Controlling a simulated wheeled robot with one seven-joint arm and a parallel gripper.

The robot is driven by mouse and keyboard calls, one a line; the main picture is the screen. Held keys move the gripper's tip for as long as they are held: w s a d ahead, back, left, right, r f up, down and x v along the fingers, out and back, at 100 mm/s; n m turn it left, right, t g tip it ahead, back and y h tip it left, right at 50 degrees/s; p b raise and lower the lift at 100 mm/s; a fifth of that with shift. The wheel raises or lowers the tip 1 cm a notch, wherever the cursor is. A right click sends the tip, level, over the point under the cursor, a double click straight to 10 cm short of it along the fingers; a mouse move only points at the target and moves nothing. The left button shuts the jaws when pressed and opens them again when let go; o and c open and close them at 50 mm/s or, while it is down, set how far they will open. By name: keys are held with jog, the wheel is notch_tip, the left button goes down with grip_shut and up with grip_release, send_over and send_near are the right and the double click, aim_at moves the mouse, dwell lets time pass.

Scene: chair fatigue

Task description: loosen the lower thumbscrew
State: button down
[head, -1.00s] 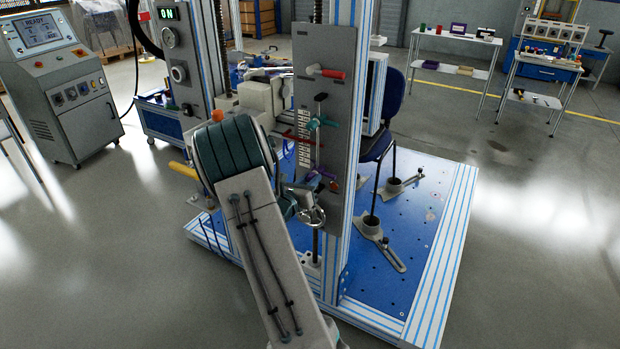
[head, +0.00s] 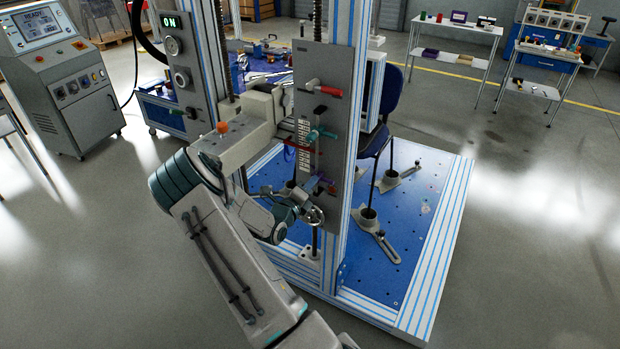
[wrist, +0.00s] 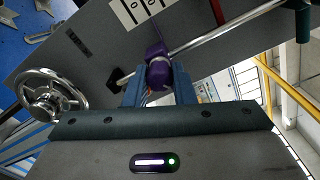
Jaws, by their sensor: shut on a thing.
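The lower thumbscrew is a purple knob (wrist: 157,64) on a shiny rod in front of the grey panel. It also shows small in the head view (head: 311,184), low on the panel (head: 335,212). My gripper (wrist: 158,78) is shut on the purple thumbscrew, with one blue-grey finger on each side. In the head view my gripper (head: 302,198) is at the lower left of the panel, partly hidden by my wrist. A teal thumbscrew (head: 319,134) sits higher on the same panel.
A metal handwheel (wrist: 52,97) is close beside my gripper; it also shows in the head view (head: 314,216). A red-handled lever (head: 328,91) is at the panel's top. Open floor lies at the left.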

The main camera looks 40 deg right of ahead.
jog(key=n+p, duration=0.5)
jog(key=n, duration=0.1)
jog(key=shift+r, duration=0.2)
jog(key=n+p, duration=0.2)
jog(key=n, duration=0.3)
jog(key=shift+f, duration=0.1)
jog(key=shift+n, duration=0.4)
jog(key=c, duration=1.2)
grip_release()
jog(key=b+v, duration=0.1)
jog(key=v, duration=1.2)
jog(key=shift+a+b, duration=0.4)
jog(key=shift+s, duration=0.1)
